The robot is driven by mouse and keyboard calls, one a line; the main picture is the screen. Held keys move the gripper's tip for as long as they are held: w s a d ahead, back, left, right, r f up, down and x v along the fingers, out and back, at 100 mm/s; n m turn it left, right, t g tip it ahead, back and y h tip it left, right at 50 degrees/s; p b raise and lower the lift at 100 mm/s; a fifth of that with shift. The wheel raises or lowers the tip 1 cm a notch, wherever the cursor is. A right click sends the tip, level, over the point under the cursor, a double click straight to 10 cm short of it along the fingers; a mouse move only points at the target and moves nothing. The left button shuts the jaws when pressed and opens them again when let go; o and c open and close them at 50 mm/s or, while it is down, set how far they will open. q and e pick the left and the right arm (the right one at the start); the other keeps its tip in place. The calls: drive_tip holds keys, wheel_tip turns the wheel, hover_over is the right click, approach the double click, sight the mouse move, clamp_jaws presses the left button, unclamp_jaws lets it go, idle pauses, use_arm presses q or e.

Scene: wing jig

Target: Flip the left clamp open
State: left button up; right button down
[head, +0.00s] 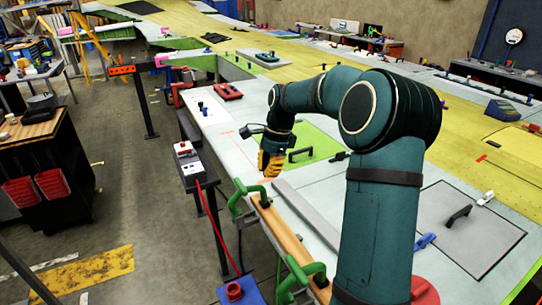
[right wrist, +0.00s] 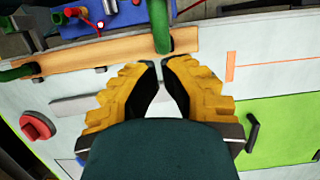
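Two green clamps sit along a wooden strip (head: 282,233) at the table's edge. The farther one (head: 247,190), more to the left in the head view, arches over the strip's far end. The nearer one (head: 298,277) stands at the near end. In the right wrist view, the farther clamp (right wrist: 160,25) rises just beyond my fingertips, and the nearer clamp (right wrist: 20,70) is at the left edge. My right gripper (head: 270,166) hangs above the table near the farther clamp, apart from it. Its yellow fingers (right wrist: 161,64) are almost together, with nothing between them. My left gripper is out of view.
A grey bar (head: 308,208) lies beside the strip. A green panel (head: 312,143) with a black handle lies beyond my right gripper. A narrow black stand (head: 190,172) and a blue box (head: 240,292) stand off the table's edge. The floor on the left has free room.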

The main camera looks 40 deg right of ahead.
sight(248, 188)
drive_tip(key=shift+x, duration=1)
drive_tip(key=a, duration=0.1)
drive_tip(key=w+a, duration=0.1)
drive_tip(key=a, duration=0.1)
drive_tip(key=shift+f, duration=0.1)
drive_tip(key=shift+w+a, duration=0.15)
drive_tip(key=shift+a, duration=0.3)
drive_tip(key=shift+a, duration=0.1)
drive_tip(key=shift+w+a+h, duration=0.1)
drive_tip(key=shift+a+h, duration=0.2)
drive_tip(key=shift+a+r+p, duration=0.15)
drive_tip(key=shift+r+p, duration=0.1)
drive_tip(key=shift+p, duration=0.1)
